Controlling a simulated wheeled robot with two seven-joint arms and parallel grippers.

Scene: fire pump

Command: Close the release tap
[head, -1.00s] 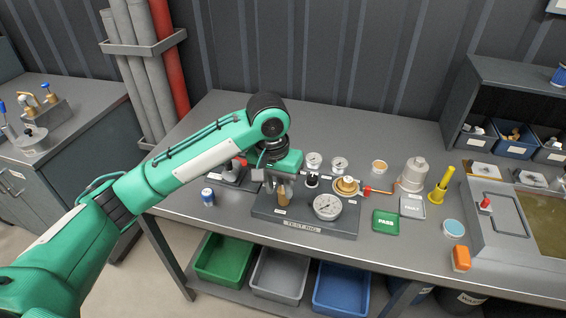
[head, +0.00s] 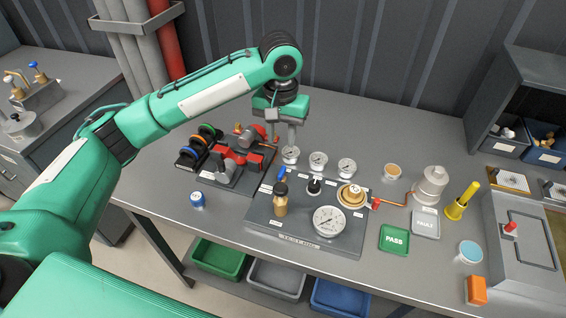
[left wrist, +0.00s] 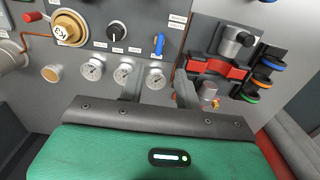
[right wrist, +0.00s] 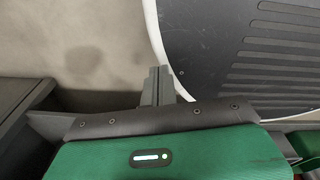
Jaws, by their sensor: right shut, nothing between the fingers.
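The test rig (head: 262,238) is a dark panel on the bench. A small tap with a blue lever (head: 281,174), apparently the release tap, stands at its back left corner. In the left wrist view the blue lever (left wrist: 158,44) points along the picture's vertical, beyond the fingers and apart from them. My left gripper (head: 282,137) hangs behind the rig near the small gauges. Its fingers (left wrist: 157,84) are spread with nothing between them. My right gripper (right wrist: 157,84) is shut and empty, low beside a ribbed dark surface, away from the rig.
A brass-topped wooden handle (head: 280,200), a black knob (head: 314,186), a large gauge (head: 328,221) and a brass cap (head: 351,195) are on the rig. Small gauges (head: 318,160) line its back. A red vise (head: 240,158) and coloured rings stand left. A green PASS plate (head: 394,240) lies right.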

